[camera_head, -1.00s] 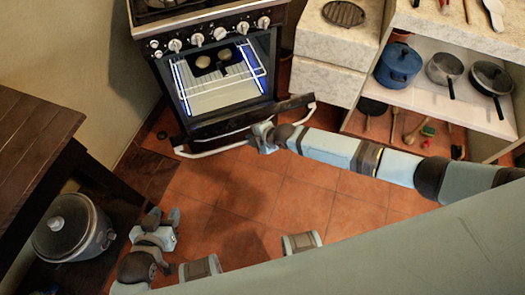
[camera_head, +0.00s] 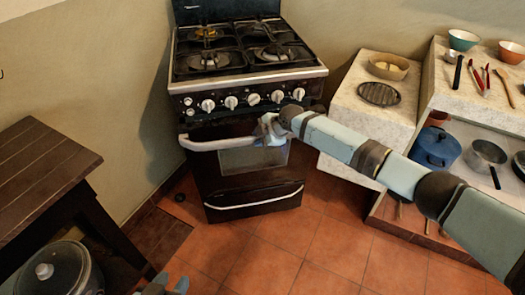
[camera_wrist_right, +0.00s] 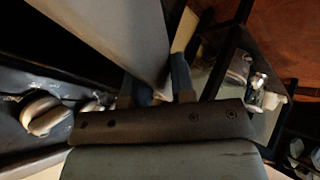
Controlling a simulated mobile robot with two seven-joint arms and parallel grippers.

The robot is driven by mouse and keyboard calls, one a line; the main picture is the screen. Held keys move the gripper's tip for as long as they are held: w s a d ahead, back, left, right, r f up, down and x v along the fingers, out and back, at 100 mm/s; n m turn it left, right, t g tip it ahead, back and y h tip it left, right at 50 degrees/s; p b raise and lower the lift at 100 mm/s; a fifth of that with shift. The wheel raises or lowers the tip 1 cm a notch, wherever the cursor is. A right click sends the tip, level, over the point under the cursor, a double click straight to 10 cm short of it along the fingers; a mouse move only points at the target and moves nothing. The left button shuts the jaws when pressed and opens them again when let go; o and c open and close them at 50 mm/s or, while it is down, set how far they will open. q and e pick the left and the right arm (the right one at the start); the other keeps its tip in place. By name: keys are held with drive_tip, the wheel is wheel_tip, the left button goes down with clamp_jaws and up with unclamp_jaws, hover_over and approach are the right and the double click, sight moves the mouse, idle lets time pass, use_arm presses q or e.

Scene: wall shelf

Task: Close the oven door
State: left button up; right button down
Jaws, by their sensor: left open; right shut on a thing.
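The oven (camera_head: 205,187) stands against the back wall in the head view. Its oven door (camera_head: 212,160) is swung up nearly upright under the knobs; I cannot tell whether a narrow gap is left at its top. The white door handle (camera_head: 205,144) runs across the door's upper part. My right gripper (camera_head: 268,132) is shut on the handle right of its middle. In the right wrist view, the fingers of my right gripper (camera_wrist_right: 156,88) straddle the pale handle (camera_wrist_right: 120,35). My left gripper (camera_head: 166,286) is open and empty at the bottom edge, partly cut off, far from the oven.
A stove top (camera_head: 240,58) and a row of knobs (camera_head: 231,102) sit above the door. A dark wooden table (camera_head: 40,165) stands at the left, with a cooker (camera_head: 58,270) below. A shelf unit (camera_head: 440,90) with pots stands at the right. The tiled floor (camera_head: 265,250) before the oven is clear.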

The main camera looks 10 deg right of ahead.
drive_tip(key=shift+w+r, duration=0.1)
drive_tip(key=shift+w, duration=0.05)
drive_tip(key=c, duration=1.3)
unclamp_jaws()
drive_tip(key=shift+o, duration=0.8)
